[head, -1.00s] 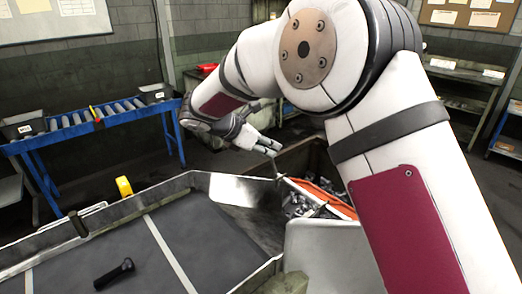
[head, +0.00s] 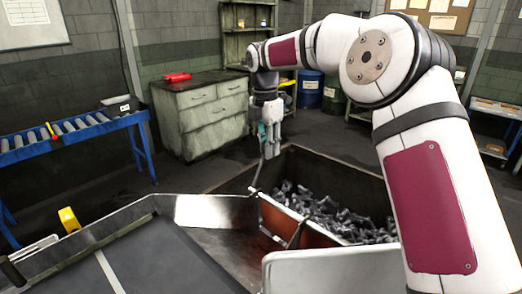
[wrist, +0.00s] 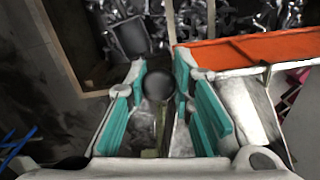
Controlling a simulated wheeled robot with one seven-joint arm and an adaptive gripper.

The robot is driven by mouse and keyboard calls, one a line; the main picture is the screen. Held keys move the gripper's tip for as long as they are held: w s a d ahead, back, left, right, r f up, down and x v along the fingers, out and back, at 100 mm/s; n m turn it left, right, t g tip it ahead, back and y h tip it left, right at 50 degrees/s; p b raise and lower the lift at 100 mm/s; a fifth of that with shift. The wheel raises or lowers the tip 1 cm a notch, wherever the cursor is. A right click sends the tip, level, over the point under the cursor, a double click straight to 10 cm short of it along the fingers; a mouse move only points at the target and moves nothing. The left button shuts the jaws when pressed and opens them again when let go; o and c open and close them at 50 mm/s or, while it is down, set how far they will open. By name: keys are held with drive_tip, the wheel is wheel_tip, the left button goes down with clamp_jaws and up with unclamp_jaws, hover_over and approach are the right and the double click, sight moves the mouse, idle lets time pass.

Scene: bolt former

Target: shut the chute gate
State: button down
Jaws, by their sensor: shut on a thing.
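The chute gate (head: 280,220) is an orange-red plate between the metal chute (head: 215,210) and a bin (head: 325,160) of metal parts. Its orange strip (wrist: 250,49) crosses the upper right of the wrist view. My gripper (head: 269,150) points down above the gate's left end. In the wrist view its teal-padded fingers (wrist: 158,100) are closed around a dark round knob (wrist: 158,84). A thin bar (head: 257,178) runs from below the fingers toward the gate's left end. The fingers partly hide the knob and its stem.
A dark conveyor belt (head: 150,262) with metal sides lies at the lower left. A pale panel (head: 330,270) stands in front of the gate. A green cabinet (head: 205,112) and a blue-legged roller table (head: 75,135) stand farther back, with open floor between.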

drive_tip(key=shift+w+d+f+g+y+b, duration=0.45)
drive_tip(key=shift+w+g+y+b, duration=0.05)
drive_tip(key=shift+w+b, duration=0.1)
drive_tip(key=c, duration=1.4)
unclamp_jaws()
drive_tip(key=shift+d+f, duration=0.1)
wheel_tip(320, 180, up, 12)
drive_tip(key=shift+w+d, duration=0.15)
drive_tip(key=shift+w, duration=0.3)
